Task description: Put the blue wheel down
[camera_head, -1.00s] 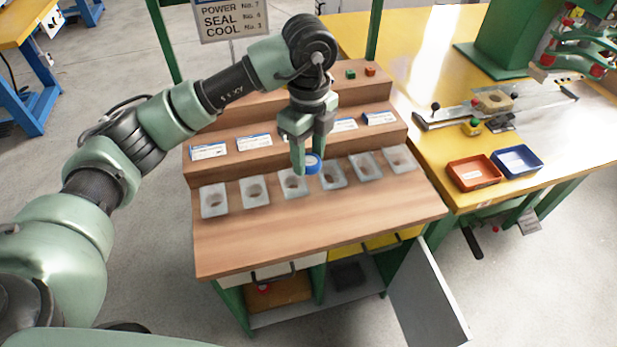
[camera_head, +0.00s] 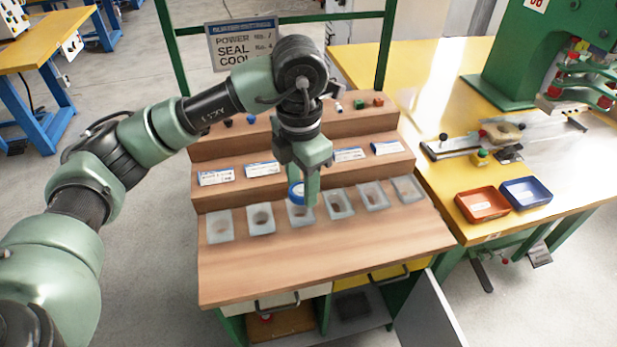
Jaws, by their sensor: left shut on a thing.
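The blue wheel (camera_head: 296,193) is a small blue ring with a pale centre. My left gripper (camera_head: 304,192) is shut on it and points down over the row of clear trays on the lower wooden step. The wheel is in front of the third tray from the left (camera_head: 299,214) and partly hides it. I cannot tell whether the wheel touches that tray. The second tray (camera_head: 261,220) and the fourth tray (camera_head: 339,203) stand on either side. My right gripper is not in view.
White label cards (camera_head: 262,169) lie on the middle step, and small coloured parts (camera_head: 378,101) are on the top step. A red bin (camera_head: 482,204) and a blue bin (camera_head: 526,192) sit on the yellow table at right. The wooden front ledge (camera_head: 330,263) is clear.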

